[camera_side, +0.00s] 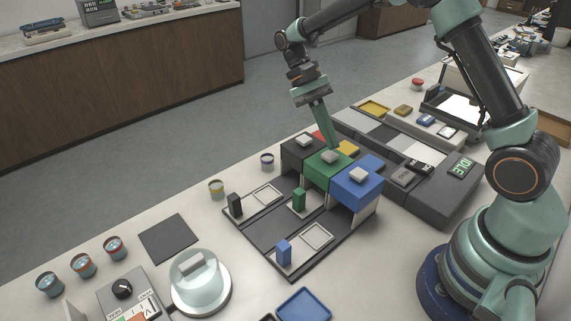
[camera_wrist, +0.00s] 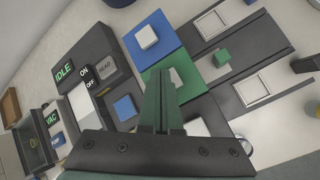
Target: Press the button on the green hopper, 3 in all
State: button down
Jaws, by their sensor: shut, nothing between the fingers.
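The green hopper (camera_side: 318,172) stands between a dark hopper (camera_side: 293,156) and a blue hopper (camera_side: 368,187), each with a pale button on top. The green hopper's button (camera_side: 330,157) is at the lower end of my gripper (camera_side: 333,145), which is shut and empty. I cannot tell whether the fingertips touch the button. In the wrist view the green hopper (camera_wrist: 190,62) lies beyond my shut fingers (camera_wrist: 161,75), which partly hide its button (camera_wrist: 177,77). A green block (camera_side: 299,200) stands on the dark tray in front of the green hopper.
The dark tray (camera_side: 262,236) also holds a black block (camera_side: 235,205), a blue block (camera_side: 284,253) and pale square frames. A console with an IDLE display (camera_side: 461,168) stands to the right. A glass dome (camera_side: 200,284) and small jars stand at the front left.

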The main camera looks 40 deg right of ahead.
aim_at(328, 152)
jog(key=shift+f, duration=0.1)
jog(key=shift+d+f, duration=0.1)
jog(key=shift+f, duration=0.25)
jog(key=shift+f, duration=0.45)
dwell(0.8)
jog(key=shift+r, duration=0.15)
dwell(0.3)
jog(key=shift+r, duration=0.75)
jog(key=shift+r, duration=0.1)
jog(key=shift+r, duration=2.4)
dwell(0.5)
